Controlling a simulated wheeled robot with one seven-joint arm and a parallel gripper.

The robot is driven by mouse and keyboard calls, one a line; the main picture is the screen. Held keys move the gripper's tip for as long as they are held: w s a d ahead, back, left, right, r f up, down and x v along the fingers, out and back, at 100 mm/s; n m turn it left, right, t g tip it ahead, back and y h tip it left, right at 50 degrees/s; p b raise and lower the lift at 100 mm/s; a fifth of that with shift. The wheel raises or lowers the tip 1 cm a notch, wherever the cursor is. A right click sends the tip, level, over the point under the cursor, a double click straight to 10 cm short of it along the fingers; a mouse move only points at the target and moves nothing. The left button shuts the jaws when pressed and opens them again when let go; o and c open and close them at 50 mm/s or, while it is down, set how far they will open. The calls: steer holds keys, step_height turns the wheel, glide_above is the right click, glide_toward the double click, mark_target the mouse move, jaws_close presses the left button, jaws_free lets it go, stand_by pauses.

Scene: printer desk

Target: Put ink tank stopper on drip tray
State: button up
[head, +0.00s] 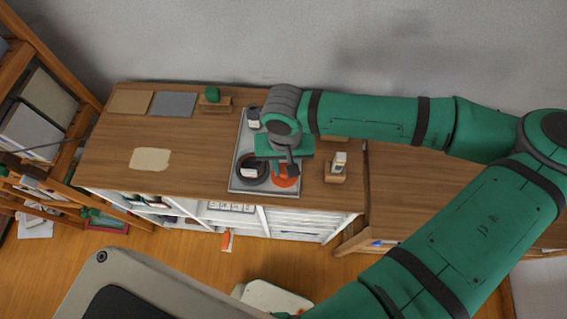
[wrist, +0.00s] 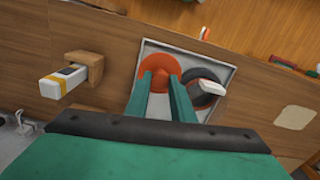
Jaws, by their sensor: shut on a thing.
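My gripper (wrist: 159,78) points down over an orange-red round disc (wrist: 154,58) that lies on a pale grey rimmed tray (wrist: 222,58). The green fingers are shut on a small reddish thing (wrist: 160,83), which I take for the ink tank stopper. It blends with the disc behind it, so I cannot tell whether it touches the disc. In the head view the disc (head: 286,182) shows at the front right of the grey tray (head: 240,151), and my gripper (head: 291,169) partly hides it. I cannot tell whether the disc or the grey tray is the drip tray.
A dark round dish (head: 241,172) with a white piece stands left of the disc. A small dark and white bottle (head: 253,120) stands at the tray's back. A wooden holder (head: 335,178) with a white and yellow item is right of the tray.

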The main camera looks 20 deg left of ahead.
mark_target(283, 167)
steer(key=f, duration=0.2)
steer(key=w+f, duration=0.1)
steer(key=shift+w+a+f, duration=0.1)
steer(key=shift+a+f, duration=0.15)
steer(key=shift+f, duration=0.3)
steer(key=shift+s+f, duration=0.1)
steer(key=shift+s, duration=0.1)
steer(key=shift+s+a, duration=0.1)
steer(key=o, duration=0.9)
steer(key=shift+f, duration=0.1)
